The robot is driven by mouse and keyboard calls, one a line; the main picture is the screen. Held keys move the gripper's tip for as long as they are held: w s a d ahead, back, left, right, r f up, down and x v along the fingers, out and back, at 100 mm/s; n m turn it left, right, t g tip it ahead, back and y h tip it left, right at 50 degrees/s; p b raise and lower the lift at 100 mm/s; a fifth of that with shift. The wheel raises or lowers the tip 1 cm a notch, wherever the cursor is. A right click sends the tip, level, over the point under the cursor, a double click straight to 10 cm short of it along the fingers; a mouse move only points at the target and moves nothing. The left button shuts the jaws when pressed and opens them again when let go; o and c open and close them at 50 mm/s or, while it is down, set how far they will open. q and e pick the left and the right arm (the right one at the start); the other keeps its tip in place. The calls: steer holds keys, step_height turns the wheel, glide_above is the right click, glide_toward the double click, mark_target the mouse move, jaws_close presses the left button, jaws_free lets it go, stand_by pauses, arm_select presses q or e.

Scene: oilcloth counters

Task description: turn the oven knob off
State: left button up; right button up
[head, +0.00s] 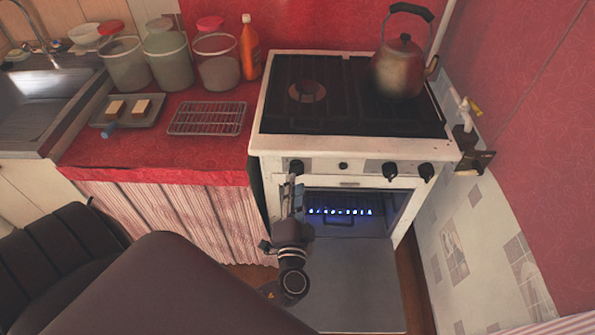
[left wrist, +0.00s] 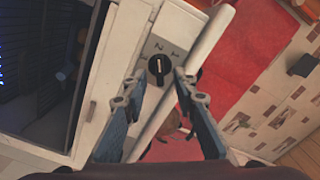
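The white stove (head: 330,150) has a front panel with several black knobs. The leftmost knob (head: 296,167) is just above my left gripper (head: 293,187). In the left wrist view, a round black knob (left wrist: 158,66) with a light pointer mark sits on the white panel, with printed marks beside it. My left gripper (left wrist: 160,88) is open, its two blue-grey fingers spread on either side below the knob, with no clear contact. The oven (head: 340,210) is open below the panel, and a row of blue flames (head: 340,212) shows inside. My right gripper is not in view.
The lowered oven door (head: 355,285) lies under my left arm. A kettle (head: 400,68) stands on the hob. A wire rack (head: 207,118), a tray (head: 152,120) and several jars stand on the red counter. A white rail (left wrist: 200,55) runs close beside the knob in the wrist view.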

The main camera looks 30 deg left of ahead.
mark_target(296, 170)
arm_select(q)
steer(key=x, duration=0.4)
steer(key=shift+p, duration=0.35)
jaws_close()
